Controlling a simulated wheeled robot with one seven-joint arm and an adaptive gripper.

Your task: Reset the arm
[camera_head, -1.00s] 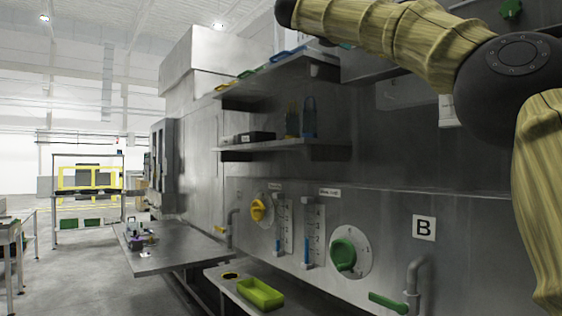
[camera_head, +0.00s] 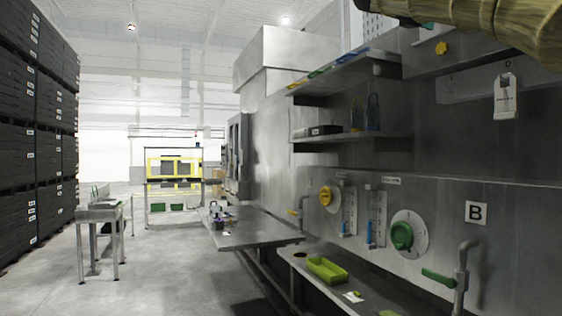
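My arm (camera_head: 490,20) shows at the top right as a tan, wrinkled-covered link and runs out of the picture. My gripper is outside this view, so its fingers cannot be seen. The tunnel washer (camera_head: 455,215) is a grey metal wall along the right side. It bears a yellow knob (camera_head: 326,195), a green knob (camera_head: 402,236), two blue-marked gauges and a green-handled valve (camera_head: 438,277) below a "B" plate (camera_head: 476,212).
Two shelves (camera_head: 360,143) stick out from the washer wall. A metal table (camera_head: 245,238) and a low ledge with a green tray (camera_head: 327,269) stand before it. Stacked black crates (camera_head: 35,130) and a small table (camera_head: 98,213) stand at left. The floor (camera_head: 175,270) between is clear.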

